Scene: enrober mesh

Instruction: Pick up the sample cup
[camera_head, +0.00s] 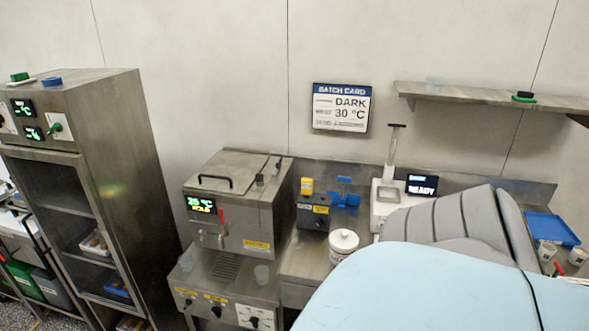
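I cannot tell for sure which vessel is the sample cup. Two small whitish cups, one at the left (546,252) and one at the right (578,256), stand at the far right by the blue tray. Neither gripper shows; a large pale blue and grey part of my own body covers the lower right and hides the counter behind it.
A blue tray (551,229) lies at right. A tall steel cabinet (125,170) stands left. The wall shelf (490,96) juts out at upper right.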

